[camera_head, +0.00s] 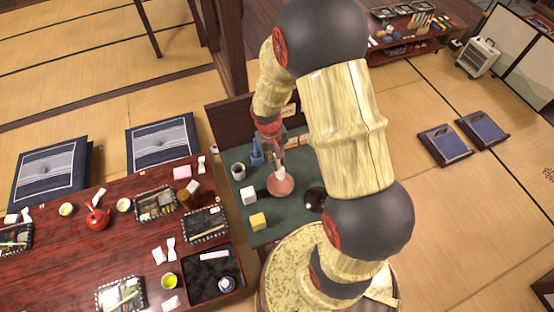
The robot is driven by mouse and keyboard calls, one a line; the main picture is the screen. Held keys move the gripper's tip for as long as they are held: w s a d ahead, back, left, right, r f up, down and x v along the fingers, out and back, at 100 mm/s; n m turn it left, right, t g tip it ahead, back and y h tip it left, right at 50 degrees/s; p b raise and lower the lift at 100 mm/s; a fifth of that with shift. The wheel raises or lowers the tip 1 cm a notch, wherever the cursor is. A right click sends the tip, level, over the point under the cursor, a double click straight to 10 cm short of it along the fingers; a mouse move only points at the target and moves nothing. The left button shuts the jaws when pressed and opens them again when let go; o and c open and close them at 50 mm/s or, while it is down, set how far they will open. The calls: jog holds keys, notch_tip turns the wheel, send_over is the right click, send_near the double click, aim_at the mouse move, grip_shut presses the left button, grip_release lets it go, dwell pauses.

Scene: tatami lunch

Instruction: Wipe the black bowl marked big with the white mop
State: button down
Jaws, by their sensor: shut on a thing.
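My gripper (278,152) is over the green mat (240,224), pointing down just above a pink bowl (280,184). It is shut on a small, slim thing that seems to be the white mop (282,172); its lower end shows pale at the bowl. I cannot tell whether it touches the bowl. A dark bowl (314,199) stands to the right of the pink one, partly hidden by my arm. No "big" marking is readable.
A grey cup (238,171), a blue item (257,158), a white cube (249,195) and a yellow cube (258,221) stand on the mat. A red lacquered table (60,262) with dishes is at left. A dark wooden post rises behind.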

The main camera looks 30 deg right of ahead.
jog(key=shift+f+b, duration=3.15)
jog(key=shift+f, duration=1.5)
jog(key=shift+f+b, duration=0.45)
jog(key=shift+f, duration=0.15)
jog(key=n+p, duration=0.1)
jog(key=n, duration=0.2)
jog(key=shift+r+n+p, duration=0.1)
jog(key=shift+n+p, duration=0.2)
jog(key=shift+n, duration=0.1)
jog(key=shift+n+t+p, duration=0.4)
jog(key=shift+n+p, duration=0.1)
jog(key=shift+n, duration=0.7)
jog(key=shift+w+n, duration=0.1)
jog(key=shift+n, duration=0.2)
